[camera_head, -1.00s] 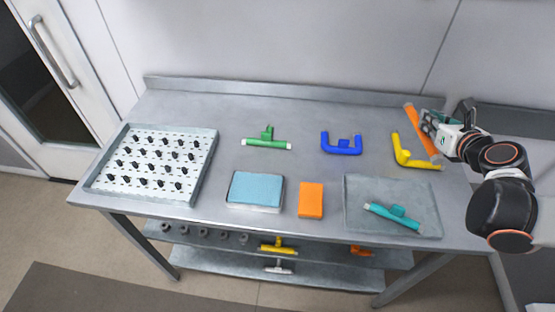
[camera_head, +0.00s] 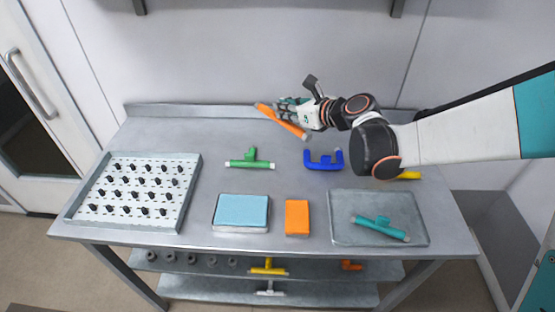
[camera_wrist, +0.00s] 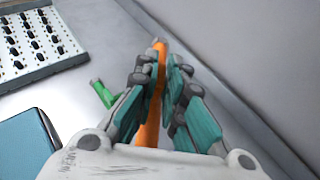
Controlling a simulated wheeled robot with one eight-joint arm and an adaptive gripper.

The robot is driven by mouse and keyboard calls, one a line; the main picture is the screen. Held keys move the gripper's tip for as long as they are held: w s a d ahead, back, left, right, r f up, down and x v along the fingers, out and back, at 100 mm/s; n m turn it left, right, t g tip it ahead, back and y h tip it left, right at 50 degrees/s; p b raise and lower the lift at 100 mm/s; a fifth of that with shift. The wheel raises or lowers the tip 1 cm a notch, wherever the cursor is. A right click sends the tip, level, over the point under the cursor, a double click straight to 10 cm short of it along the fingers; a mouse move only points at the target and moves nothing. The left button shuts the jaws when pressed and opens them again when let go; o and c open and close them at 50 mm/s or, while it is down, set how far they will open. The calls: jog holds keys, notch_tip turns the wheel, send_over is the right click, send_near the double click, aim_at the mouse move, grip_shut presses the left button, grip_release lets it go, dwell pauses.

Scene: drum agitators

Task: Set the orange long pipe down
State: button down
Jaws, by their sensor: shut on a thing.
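The orange long pipe (camera_head: 281,121) is held by my gripper (camera_head: 287,108) over the back of the metal table. It slants from upper left to lower right in the head view. In the wrist view the orange pipe (camera_wrist: 158,75) runs between the teal fingers of my gripper (camera_wrist: 165,80), which are shut on it. Its far end points toward the back of the table. How far the pipe is above the tabletop cannot be told exactly.
A green T-piece (camera_head: 249,161) and a blue U-piece (camera_head: 323,160) lie just in front. A yellow piece (camera_head: 409,175) is partly hidden by my arm.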

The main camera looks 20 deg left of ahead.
notch_tip(320, 180, down, 16)
jog(key=b, duration=0.5)
jog(key=shift+f, duration=0.15)
jog(key=c, duration=2.1)
grip_release()
jog(key=shift+f, duration=0.1)
jog(key=o, duration=0.4)
